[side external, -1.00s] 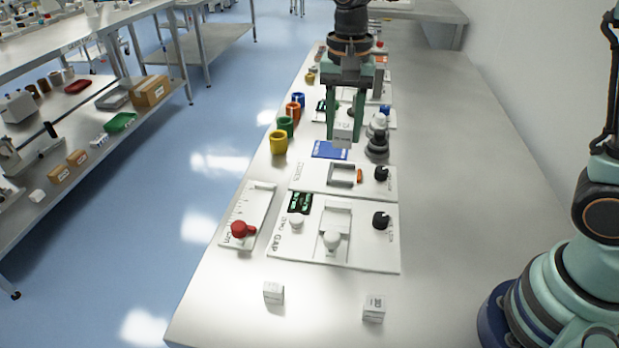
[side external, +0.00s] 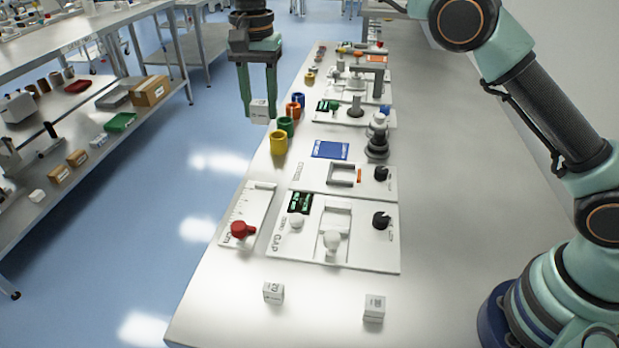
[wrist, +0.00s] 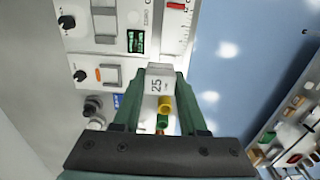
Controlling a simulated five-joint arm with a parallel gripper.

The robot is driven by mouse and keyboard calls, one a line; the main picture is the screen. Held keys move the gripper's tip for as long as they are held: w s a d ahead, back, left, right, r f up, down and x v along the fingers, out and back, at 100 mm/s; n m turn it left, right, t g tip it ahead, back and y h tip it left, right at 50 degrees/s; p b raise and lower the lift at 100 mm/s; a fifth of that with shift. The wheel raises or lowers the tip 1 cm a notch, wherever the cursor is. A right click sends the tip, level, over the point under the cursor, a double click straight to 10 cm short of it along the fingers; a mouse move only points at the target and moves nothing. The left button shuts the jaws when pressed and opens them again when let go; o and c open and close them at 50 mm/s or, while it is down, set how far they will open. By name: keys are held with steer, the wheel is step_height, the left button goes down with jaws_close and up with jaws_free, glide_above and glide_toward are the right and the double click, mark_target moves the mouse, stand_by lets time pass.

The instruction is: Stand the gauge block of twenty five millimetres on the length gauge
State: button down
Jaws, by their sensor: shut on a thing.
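My gripper (side external: 258,108) is shut on a small white-grey block (side external: 259,113), held high near the left edge of the bench. In the wrist view my gripper (wrist: 157,76) has the block (wrist: 156,88) between its fingers, and its face reads 25. The length gauge appears to be the white plate with scale marks (side external: 256,205) and a red knob (side external: 242,230), at the bench's left edge. It also shows in the wrist view as a scale plate (wrist: 179,22), partly cut off at the top. The block is apart from it.
Two other white blocks, one at the front (side external: 273,292) and one to its right (side external: 374,309), stand on the bench. Yellow (side external: 279,143), green and orange cups line the left edge. A GAP panel (side external: 370,258) with knobs lies right of the scale plate.

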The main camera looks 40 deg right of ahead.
mark_target(258, 206)
steer(key=a+f, duration=0.1)
steer(key=f, duration=1.3)
steer(key=w+a+f, duration=0.1)
steer(key=f, duration=0.6)
steer(key=shift+w+a, duration=0.1)
steer(key=shift+a, duration=0.25)
steer(key=shift+f, duration=0.1)
steer(key=shift+c, duration=2.2)
jaws_free()
